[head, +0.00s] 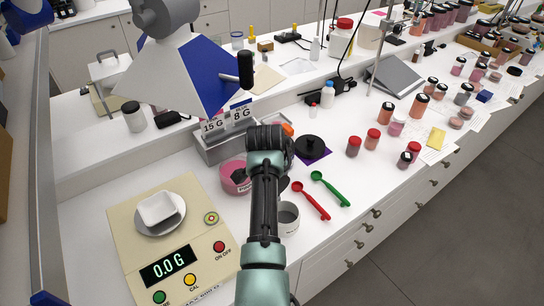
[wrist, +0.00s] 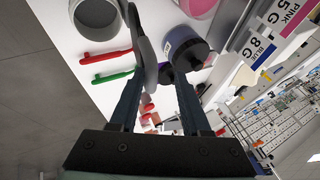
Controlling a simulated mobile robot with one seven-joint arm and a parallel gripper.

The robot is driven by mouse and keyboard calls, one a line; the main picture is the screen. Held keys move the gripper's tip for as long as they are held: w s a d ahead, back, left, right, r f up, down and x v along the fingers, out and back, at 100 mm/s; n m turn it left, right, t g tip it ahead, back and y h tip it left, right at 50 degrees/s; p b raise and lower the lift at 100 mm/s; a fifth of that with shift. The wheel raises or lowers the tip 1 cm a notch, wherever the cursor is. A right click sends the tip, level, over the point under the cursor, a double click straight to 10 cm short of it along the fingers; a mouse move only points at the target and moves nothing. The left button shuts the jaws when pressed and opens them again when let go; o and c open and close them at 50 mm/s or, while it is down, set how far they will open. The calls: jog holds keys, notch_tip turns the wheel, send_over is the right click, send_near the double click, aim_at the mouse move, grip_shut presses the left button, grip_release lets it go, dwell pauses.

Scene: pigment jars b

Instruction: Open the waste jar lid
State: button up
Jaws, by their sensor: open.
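The waste jar appears to be the dark jar with a black knobbed lid (head: 312,147), standing on a purple mat (head: 325,157) just right of my gripper. The wrist view shows a dark lid (wrist: 190,53) over a body with a white label (wrist: 171,44), beside and partly behind my right-hand finger. The lid looks seated on the jar. My gripper (head: 268,138) is open, and its two fingers also show in the wrist view (wrist: 160,72). I see nothing held; whether a finger touches the lid I cannot tell.
A pink jar (head: 232,180) and an open grey jar (head: 288,220) stand beside my arm. Red (head: 311,201) and green (head: 330,189) spoons lie to the right. A scale (head: 140,236) is at the left. Red-capped jars (head: 354,146) stand right of the mat.

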jog(key=b+v, duration=0.2)
jog(key=v, duration=0.9)
jog(key=shift+s+a+r, duration=0.2)
jog(key=shift+r, duration=0.15)
